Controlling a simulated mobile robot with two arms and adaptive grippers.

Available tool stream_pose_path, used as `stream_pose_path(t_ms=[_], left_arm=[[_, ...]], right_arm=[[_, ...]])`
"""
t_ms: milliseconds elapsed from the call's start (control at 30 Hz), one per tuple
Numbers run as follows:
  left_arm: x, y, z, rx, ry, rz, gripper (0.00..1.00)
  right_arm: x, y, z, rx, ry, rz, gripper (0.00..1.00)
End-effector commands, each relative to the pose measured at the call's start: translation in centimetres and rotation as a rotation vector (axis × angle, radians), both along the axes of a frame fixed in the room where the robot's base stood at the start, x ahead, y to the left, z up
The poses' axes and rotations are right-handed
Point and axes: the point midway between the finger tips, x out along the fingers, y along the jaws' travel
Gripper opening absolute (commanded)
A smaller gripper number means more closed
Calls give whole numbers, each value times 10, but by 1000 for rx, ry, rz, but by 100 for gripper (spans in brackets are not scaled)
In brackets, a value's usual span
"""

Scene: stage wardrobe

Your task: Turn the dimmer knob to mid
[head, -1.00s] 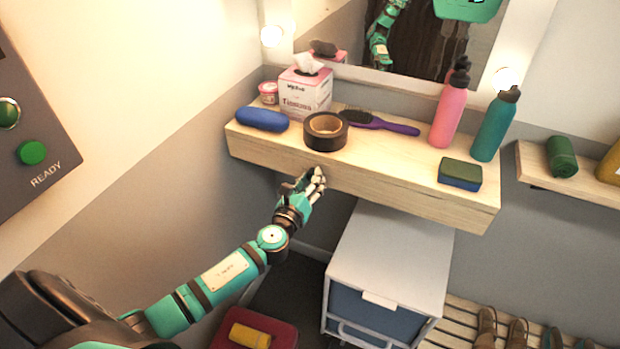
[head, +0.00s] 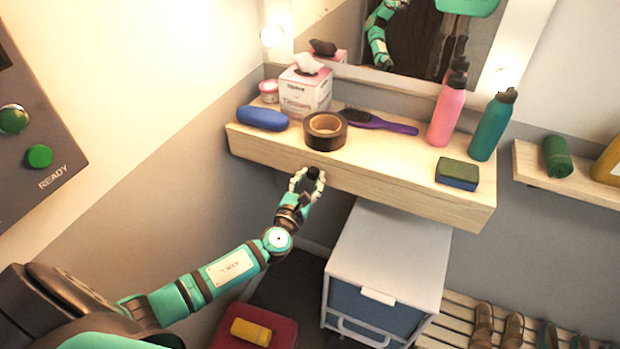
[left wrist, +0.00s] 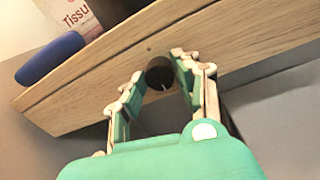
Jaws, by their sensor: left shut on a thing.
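The dark round dimmer knob (head: 313,172) is on the front face of the wooden shelf (head: 400,190). In the left wrist view the knob (left wrist: 160,76) sits between the two fingers, with a thin light mark near its lower part. My left gripper (head: 306,178) is at the shelf front with its fingers on either side of the knob, shut on it. It also fills the middle of the left wrist view (left wrist: 157,78). The knob's scale cannot be made out. My right gripper is not in view.
On the shelf stand a black tape roll (head: 325,131), a blue case (head: 262,118), a tissue box (head: 305,92), a purple brush (head: 385,124), a pink bottle (head: 447,112), a teal bottle (head: 492,127) and a sponge (head: 457,173). A white drawer unit (head: 390,250) stands below.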

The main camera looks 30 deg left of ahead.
Motion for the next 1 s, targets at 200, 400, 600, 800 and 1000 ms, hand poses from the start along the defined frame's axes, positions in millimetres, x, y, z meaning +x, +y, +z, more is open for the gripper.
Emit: stream_pose_path(t_ms=[200,400,600,800,1000], left_arm=[[-1,-1,-2,11,5,-2,0],[-1,-1,-2,10,5,-2,0],[-1,-1,-2,10,4,-1,52],[0,0,-1,9,2,-1,54],[-9,-1,-1,9,3,-2,54]], right_arm=[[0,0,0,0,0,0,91],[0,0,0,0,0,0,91],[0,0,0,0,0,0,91],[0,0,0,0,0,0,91],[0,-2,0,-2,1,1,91]])
